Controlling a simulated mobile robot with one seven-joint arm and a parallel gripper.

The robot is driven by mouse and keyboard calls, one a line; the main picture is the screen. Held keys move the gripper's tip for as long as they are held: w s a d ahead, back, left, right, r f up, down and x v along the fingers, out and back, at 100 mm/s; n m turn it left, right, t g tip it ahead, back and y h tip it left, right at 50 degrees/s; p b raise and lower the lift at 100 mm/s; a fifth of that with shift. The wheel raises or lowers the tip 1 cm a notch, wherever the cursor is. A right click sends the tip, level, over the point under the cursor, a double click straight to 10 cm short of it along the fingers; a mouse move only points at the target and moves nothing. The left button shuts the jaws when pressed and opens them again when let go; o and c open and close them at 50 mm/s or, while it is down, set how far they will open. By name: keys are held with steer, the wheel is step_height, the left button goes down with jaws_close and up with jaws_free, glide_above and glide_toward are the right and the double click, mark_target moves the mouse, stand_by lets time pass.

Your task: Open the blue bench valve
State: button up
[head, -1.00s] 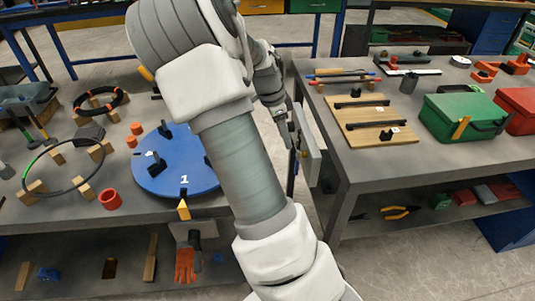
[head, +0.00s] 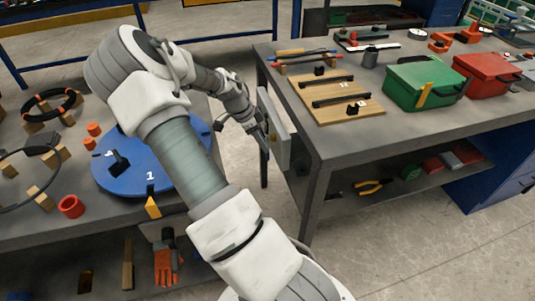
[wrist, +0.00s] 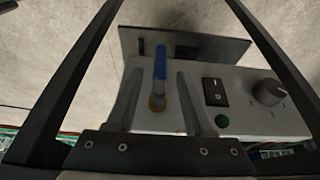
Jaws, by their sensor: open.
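The blue valve handle (wrist: 160,62) stands up from a brass fitting (wrist: 157,102) on a pale control panel (wrist: 240,120) in the wrist view. My gripper (wrist: 158,82) is open. Its two grey fingers are on either side of the handle and fitting, with gaps showing; I see no contact. In the head view the panel (head: 273,128) is at the end of the right bench, and my gripper (head: 264,140) is close to its left side. The valve itself cannot be made out there.
The panel also has a black switch (wrist: 215,92), a green button (wrist: 222,121) and a dark knob (wrist: 269,92), right of the valve. The right bench (head: 340,140) holds a green box (head: 415,85). A blue disc (head: 130,180) lies on the left bench.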

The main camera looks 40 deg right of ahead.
mark_target(268, 159)
steer(key=b+x, duration=0.1)
steer(key=x, duration=0.4)
steer(key=shift+f, duration=0.3)
jaws_close()
stand_by(1.1)
